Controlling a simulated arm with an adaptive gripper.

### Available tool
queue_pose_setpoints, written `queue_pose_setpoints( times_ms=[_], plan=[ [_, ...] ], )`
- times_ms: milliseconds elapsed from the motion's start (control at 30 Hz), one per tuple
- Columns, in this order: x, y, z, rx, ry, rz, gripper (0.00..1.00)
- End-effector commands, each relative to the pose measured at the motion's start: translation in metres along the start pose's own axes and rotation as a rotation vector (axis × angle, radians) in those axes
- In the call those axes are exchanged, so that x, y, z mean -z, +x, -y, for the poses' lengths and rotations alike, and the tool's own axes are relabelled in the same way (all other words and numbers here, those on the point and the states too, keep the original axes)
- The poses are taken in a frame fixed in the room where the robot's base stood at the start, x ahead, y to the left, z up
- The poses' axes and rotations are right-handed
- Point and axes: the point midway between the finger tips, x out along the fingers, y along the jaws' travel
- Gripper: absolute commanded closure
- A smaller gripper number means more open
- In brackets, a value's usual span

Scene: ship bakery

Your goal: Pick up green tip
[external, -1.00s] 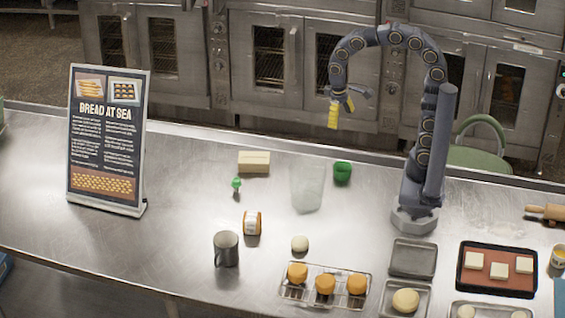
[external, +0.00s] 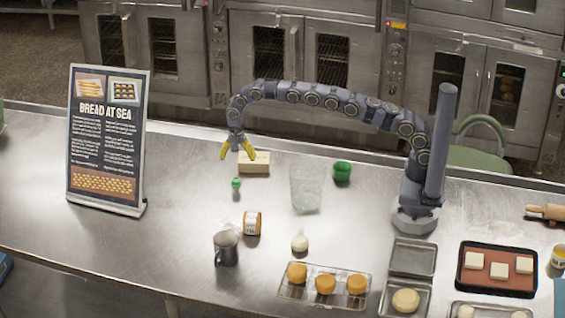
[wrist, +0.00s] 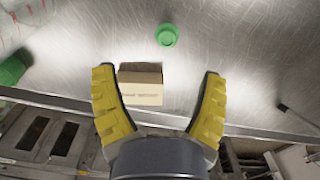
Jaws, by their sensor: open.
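The green tip (external: 236,183) is a small green piece with a rounded top, standing on the steel counter just in front of the tan box. In the wrist view the green tip (wrist: 167,35) shows from above, beyond my fingertips and roughly midway between their lines. My gripper (external: 238,155) is open and empty, its yellow fingers spread and pointing down over the box area, above and behind the green tip. It also shows in the wrist view (wrist: 158,75), with nothing held between the fingers.
The tan box (external: 254,162) sits close behind the green tip. A clear container (external: 306,188) and a green cup (external: 342,171) stand to the right.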

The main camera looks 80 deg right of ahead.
Motion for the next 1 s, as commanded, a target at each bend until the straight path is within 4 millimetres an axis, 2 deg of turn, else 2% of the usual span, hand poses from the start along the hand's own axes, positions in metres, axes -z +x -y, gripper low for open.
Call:
queue_pose_setpoints(
  times_ms=[100,233,633,833,1000],
  plan=[
    [0.001,0.020,0.008,0.004,0.061,-0.004,0.27],
    [0.002,0.029,0.012,0.009,0.091,-0.006,0.27],
    [0.004,0.068,0.011,0.005,0.091,-0.006,0.27],
    [0.006,0.098,0.011,0.009,0.091,-0.006,0.27],
    [0.006,0.105,0.011,0.011,0.091,-0.006,0.27]
  ],
)
